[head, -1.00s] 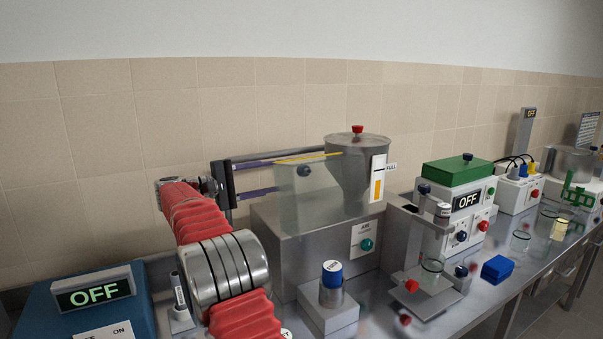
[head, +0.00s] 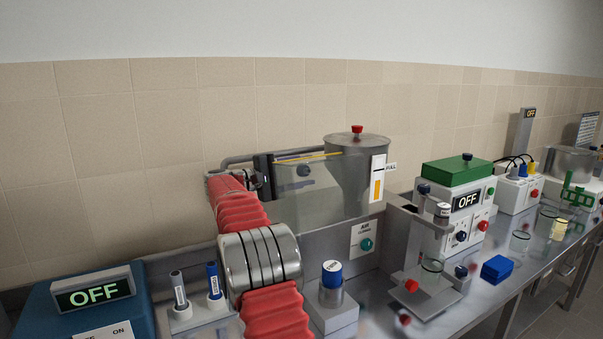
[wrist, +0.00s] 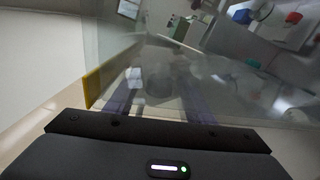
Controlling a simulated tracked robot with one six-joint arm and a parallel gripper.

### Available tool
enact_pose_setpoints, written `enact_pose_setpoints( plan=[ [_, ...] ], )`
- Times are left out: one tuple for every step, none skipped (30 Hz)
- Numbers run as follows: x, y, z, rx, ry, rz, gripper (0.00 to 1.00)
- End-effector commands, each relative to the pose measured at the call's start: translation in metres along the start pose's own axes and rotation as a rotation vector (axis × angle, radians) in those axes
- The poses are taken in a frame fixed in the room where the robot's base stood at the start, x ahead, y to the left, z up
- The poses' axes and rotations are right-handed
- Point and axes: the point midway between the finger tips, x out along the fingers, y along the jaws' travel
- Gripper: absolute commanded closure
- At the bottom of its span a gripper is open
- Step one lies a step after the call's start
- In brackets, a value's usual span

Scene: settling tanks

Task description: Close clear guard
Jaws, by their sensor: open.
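The clear guard (head: 335,197) is a see-through pane with a yellow top edge, standing upright at the front of the grey hopper machine (head: 330,243). In the wrist view, the guard (wrist: 105,40) and its yellow edge strip fill the left and middle. My gripper (head: 308,171) is at the guard's upper left, its dark palm beside the pane. Its purple fingers are apart and point right, level with the pane. In the wrist view, my gripper (wrist: 160,82) shows its fingers blurred through the pane. I cannot tell whether they touch it.
A steel hopper (head: 357,165) with a red knob rises behind the guard. A blue OFF box (head: 95,305) is at left. A clamp stand (head: 430,285) and green-topped box (head: 457,173) are at right.

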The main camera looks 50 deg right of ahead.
Motion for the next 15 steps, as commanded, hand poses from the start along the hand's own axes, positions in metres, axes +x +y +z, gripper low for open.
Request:
enact_pose_setpoints(
  plan=[
    [-0.0001,0.0,-0.0001,0.0,0.0,0.0,0.51],
    [-0.0002,0.0001,-0.0001,0.0,0.0,0.0,0.51],
    [-0.0003,0.0001,-0.0001,0.0,0.0,0.0,0.51],
    [-0.0003,0.0001,-0.0001,0.0,0.0,0.0,0.51],
    [-0.0004,0.0001,-0.0001,0.0,0.0,0.0,0.51],
    [-0.0005,0.0001,-0.0001,0.0,0.0,0.0,0.53],
    [-0.0006,0.0001,-0.0001,0.0,0.0,0.0,0.55],
    [-0.0006,0.0002,-0.0001,0.0,0.0,0.0,0.57],
    [-0.0007,0.0002,-0.0001,0.0,0.0,0.0,0.6],
    [-0.0007,0.0002,-0.0001,0.0,0.0,0.0,0.62],
    [-0.0007,0.0002,0.0,0.0,0.0,0.0,0.64],
    [-0.0008,0.0002,-0.0001,0.0,0.0,0.0,0.67],
    [-0.0008,0.0002,-0.0001,0.0,0.0,0.0,0.69],
    [-0.0009,0.0002,-0.0001,0.0,0.0,0.0,0.71],
    [-0.0009,0.0002,-0.0001,0.0,0.0,0.0,0.74]
  ],
)
